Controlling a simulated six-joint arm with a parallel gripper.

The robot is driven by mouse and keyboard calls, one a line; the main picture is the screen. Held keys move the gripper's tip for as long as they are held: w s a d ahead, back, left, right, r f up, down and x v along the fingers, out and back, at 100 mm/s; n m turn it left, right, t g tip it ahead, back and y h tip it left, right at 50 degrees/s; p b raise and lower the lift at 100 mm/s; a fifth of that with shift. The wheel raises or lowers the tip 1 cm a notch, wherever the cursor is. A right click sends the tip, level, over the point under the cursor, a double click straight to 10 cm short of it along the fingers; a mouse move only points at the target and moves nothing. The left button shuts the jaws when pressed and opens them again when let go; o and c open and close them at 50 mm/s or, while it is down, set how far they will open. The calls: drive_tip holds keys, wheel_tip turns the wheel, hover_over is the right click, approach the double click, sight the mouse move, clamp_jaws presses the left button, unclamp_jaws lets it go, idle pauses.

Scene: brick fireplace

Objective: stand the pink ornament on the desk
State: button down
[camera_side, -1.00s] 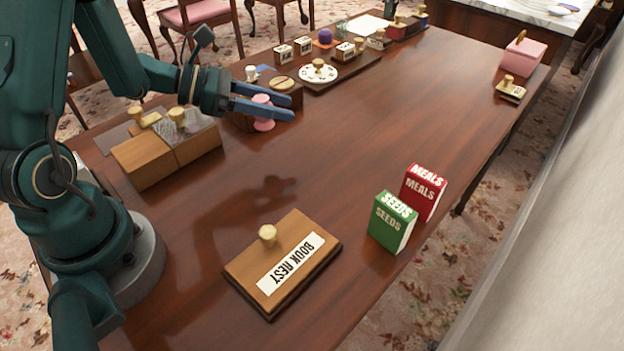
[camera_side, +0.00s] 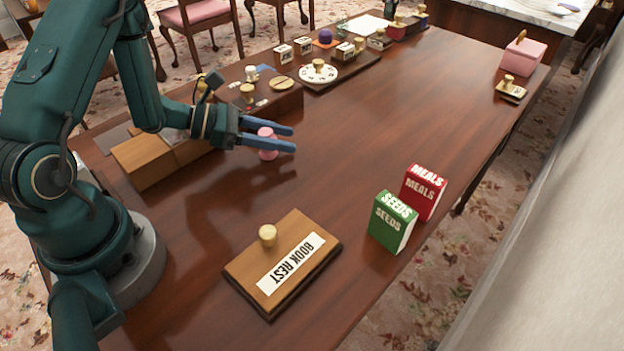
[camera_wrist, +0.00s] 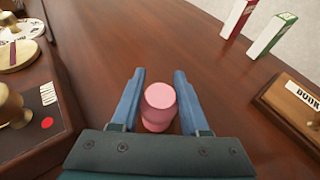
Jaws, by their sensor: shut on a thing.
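The pink ornament (camera_side: 268,154) is between the blue fingers of my gripper (camera_side: 292,139) in the side view, over the desk (camera_side: 345,150) and to the right of the wooden boxes. My gripper is shut on it.
A wooden box (camera_side: 150,160) lies beside my arm, and another box with knobs (camera_side: 285,98) stands behind the gripper. The book rest (camera_side: 283,265) lies in front. Green seeds (camera_side: 391,222) and red meals (camera_side: 423,192) boxes stand at right. The middle of the desk is clear.

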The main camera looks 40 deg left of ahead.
drive_tip(key=shift+f, duration=0.15)
drive_tip(key=shift+c, duration=2)
unclamp_jaws()
